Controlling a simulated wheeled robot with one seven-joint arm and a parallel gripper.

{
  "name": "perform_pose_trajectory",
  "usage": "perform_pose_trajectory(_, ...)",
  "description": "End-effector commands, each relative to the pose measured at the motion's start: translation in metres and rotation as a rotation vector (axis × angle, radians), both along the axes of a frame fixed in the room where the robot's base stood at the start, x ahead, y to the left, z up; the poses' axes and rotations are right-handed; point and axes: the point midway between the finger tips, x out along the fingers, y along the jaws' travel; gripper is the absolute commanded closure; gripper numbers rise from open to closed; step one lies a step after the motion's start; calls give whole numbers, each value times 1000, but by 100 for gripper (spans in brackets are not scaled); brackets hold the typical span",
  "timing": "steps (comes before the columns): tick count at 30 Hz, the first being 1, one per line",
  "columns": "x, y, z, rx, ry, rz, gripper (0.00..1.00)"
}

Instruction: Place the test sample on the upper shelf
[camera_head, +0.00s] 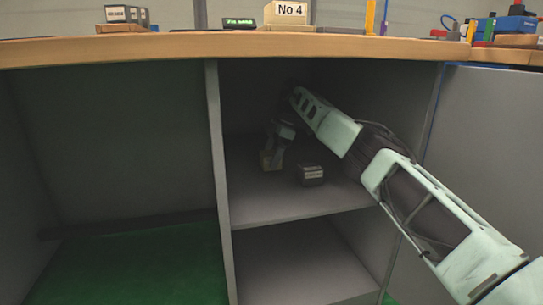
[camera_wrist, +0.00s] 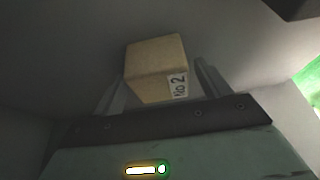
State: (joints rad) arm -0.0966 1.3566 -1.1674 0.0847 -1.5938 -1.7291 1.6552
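A tan box labelled "No 2" (camera_wrist: 153,68) is between the fingers of my gripper (camera_wrist: 162,90) in the wrist view. The fingers are spread, with a narrow gap between the box and the right finger. In the head view my gripper (camera_head: 274,148) is inside the cabinet's right section, low over the upper shelf (camera_head: 262,205). The tan box (camera_head: 267,160) shows small and dim at its tip, seemingly on the shelf. A dark labelled box (camera_head: 311,175) stands on the same shelf to the right. I cannot tell which box is the test sample.
A grey divider (camera_head: 217,170) stands left of my arm and the wooden tabletop (camera_head: 150,50) lies above it. A lower shelf (camera_head: 290,265) is empty where visible. A tan "No 4" box (camera_head: 288,14) stands on the tabletop. The shelf's front left is clear.

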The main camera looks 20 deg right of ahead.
Motion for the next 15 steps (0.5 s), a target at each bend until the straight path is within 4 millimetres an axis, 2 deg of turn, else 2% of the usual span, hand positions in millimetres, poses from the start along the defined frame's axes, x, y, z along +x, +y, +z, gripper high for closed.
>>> perform_pose_trajectory(8,0,0,6,0,-1,0,24)
perform_pose_trajectory(15,0,-15,50,0,-1,-3,24)
